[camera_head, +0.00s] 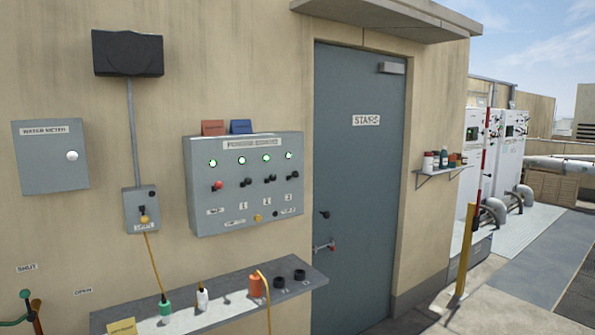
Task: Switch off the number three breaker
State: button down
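A grey breaker panel (203,215) is on the beige wall left of the door, its title too blurred to read surely. A row of green lights (242,160) glows along its top. Below them are a red-tipped switch (217,185) at the left and several black switches, including one in the middle (270,179) and one at the right (293,174). Small labels (243,205) sit under the switches, but their numbers are too small to read, so I cannot tell which is number three. A yellow button (258,217) is at the bottom. My gripper is not in view.
A grey shelf (215,318) below the panel holds bottles, an orange plug (256,286) and black sockets. A small switch box (140,210) with a yellow cable is left. The blue-grey stairs door (365,200) is right. A yellow post (465,250) stands farther right.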

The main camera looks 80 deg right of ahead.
aim_at(295, 174)
jog(key=z, duration=0.1)
jog(key=k, duration=1.35)
jog(key=z, duration=2)
jog(key=i, duration=0.8)
jog(key=z, duration=0.1)
